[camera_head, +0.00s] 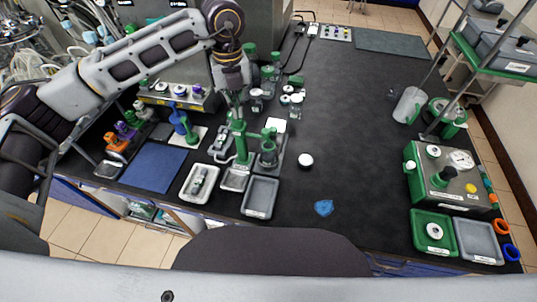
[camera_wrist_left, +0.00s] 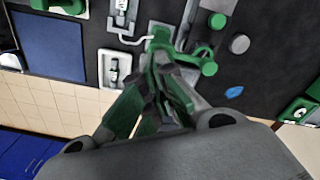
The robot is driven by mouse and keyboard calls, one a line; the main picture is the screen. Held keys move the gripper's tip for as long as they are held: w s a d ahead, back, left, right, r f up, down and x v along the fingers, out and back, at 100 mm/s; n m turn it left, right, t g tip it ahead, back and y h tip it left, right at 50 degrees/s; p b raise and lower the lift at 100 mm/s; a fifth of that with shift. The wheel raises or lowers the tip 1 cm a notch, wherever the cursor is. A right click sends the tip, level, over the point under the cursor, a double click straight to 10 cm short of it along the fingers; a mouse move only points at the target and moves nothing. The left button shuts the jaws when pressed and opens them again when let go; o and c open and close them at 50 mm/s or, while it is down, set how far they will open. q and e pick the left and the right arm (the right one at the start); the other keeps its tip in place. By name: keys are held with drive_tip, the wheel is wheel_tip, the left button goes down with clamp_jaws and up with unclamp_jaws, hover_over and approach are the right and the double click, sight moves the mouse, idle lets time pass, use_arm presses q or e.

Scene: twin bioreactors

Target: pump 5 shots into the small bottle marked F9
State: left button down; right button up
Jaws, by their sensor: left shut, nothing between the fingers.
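A green hand pump (camera_head: 240,145) stands on the bench with a side arm reaching over a small glass bottle (camera_head: 268,157). In the left wrist view the pump's green top (camera_wrist_left: 160,38) shows just beyond my fingertips. My left gripper (camera_head: 235,108) is shut and empty, pointing down above the pump; I cannot tell whether it touches it. It also shows in the left wrist view (camera_wrist_left: 163,62). Several small bottles with green or white lids (camera_head: 257,95) stand behind the pump. No F9 marking is readable. My right gripper is not in view.
A grey tray (camera_head: 260,211) and a white tray (camera_head: 187,196) lie in front of the pump. A white cap (camera_head: 306,160) and a blue piece (camera_head: 324,208) lie to the right. A green and steel box (camera_head: 465,184) stands at far right.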

use_arm(q)
drive_tip(key=shift+r, duration=0.5)
drive_tip(key=shift+f+b, duration=1.55)
drive_tip(key=shift+f, duration=0.6)
drive_tip(key=shift+r, duration=0.15)
drive_tip(key=shift+r+p, duration=0.9)
drive_tip(key=shift+r, duration=1.05)
